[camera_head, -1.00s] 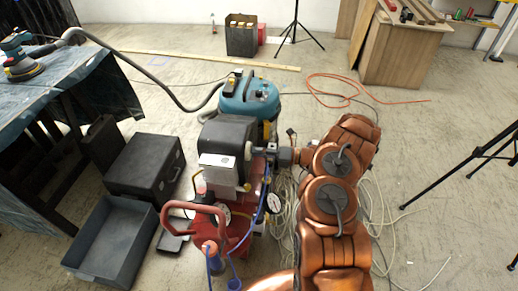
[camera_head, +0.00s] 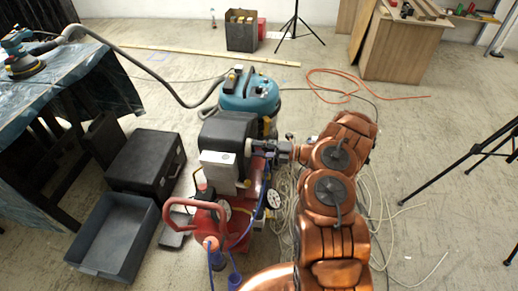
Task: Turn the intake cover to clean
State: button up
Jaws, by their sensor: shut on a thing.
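A compressor with a black housing (camera_head: 228,132) and a red body with a red handle (camera_head: 193,207) stands in the middle of the floor. A small pale round part at its right side, which looks like the intake cover (camera_head: 248,147), faces my gripper. My gripper (camera_head: 262,149) comes in from the right, level with this part, and is shut on it. The part is small and the fingers hide some of it, so I cannot tell which way the cover is turned.
A teal vacuum (camera_head: 250,95) with a grey hose stands behind the compressor. A black case (camera_head: 146,164) and an open grey bin (camera_head: 112,238) lie to its left. Pale cables (camera_head: 375,205) lie on the right floor, near a black tripod (camera_head: 463,165).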

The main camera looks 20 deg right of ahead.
dwell(0.3)
jog(key=o, duration=1.1)
jog(key=shift+o, duration=0.2)
jog(key=shift+d, duration=0.1)
jog(key=v, duration=1.1)
jog(key=shift+s+d, duration=0.25)
jog(key=shift+s, duration=0.1)
